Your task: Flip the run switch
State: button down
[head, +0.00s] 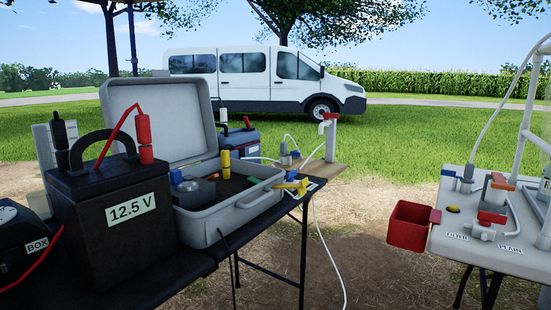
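An open light-grey case (240,216) stands on the black table, its lid (165,115) raised at the back. Inside it are a dark control panel with a grey block (194,193), a blue piece (176,177) and an upright yellow cylinder (226,164). I cannot tell which part is the run switch or how it is set; the case wall and the battery hide some of the panel. A black battery (118,232) labelled 12.5 V stands left of the case, with a red clamp (145,138) and a black clamp (60,140) on top. My gripper is not in view.
A yellow fitting (291,186) sits by the case's right corner, with white tubing hanging down. A black box (25,250) is at the far left. Bare ground lies between the tables.

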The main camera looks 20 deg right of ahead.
aim_at(254, 180)
jog(key=i+l, duration=0.1)
jog(key=l, duration=0.25)
jog(key=i+l, duration=0.15)
jog(key=l, duration=0.2)
jog(key=i+l, duration=0.1)
jog(key=l, duration=0.2)
jog(key=i+l, duration=0.1)
jog(key=l, duration=0.25)
jog(key=u, duration=0.05)
